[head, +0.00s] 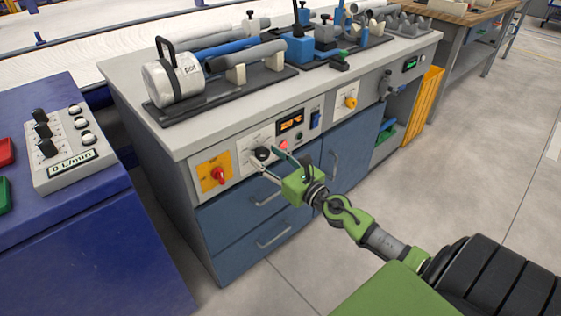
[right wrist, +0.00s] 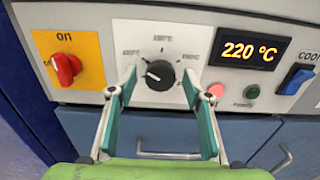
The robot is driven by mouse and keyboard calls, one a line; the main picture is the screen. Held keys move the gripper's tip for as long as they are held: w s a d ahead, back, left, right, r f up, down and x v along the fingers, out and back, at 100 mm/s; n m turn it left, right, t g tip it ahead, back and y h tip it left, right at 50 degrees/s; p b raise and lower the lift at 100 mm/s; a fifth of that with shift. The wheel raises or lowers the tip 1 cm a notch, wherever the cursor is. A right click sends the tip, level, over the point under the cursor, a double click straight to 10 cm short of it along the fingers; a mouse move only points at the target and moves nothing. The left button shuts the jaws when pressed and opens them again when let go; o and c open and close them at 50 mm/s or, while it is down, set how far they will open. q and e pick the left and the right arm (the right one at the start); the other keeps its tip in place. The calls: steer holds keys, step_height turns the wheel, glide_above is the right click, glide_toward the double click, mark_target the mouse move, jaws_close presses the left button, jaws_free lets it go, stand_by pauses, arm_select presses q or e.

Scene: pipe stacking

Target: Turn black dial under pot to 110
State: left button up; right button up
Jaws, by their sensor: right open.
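The black dial (right wrist: 161,77) sits on the white panel in the right wrist view, among small blurred scale labels. A pale mark shows on its left part. The dial also shows in the head view (head: 262,154), on the cabinet front below the pot (head: 173,82), a white cylinder with a black handle. The display (right wrist: 249,51) reads 220 °C. My right gripper (right wrist: 159,72) is open, with one finger on each side of the dial. I cannot tell whether the fingers touch it. My left gripper is not in view.
A red switch on a yellow plate (right wrist: 66,67) is left of the dial. A pink-red light (right wrist: 216,90), a green button (right wrist: 252,92) and a blue switch (right wrist: 297,79) are right. A blue cabinet with a flow control box (head: 75,145) stands left. The floor is clear.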

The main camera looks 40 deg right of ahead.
steer(key=s, duration=1.1)
steer(key=shift+s+d, duration=0.15)
steer(key=shift+d, duration=0.3)
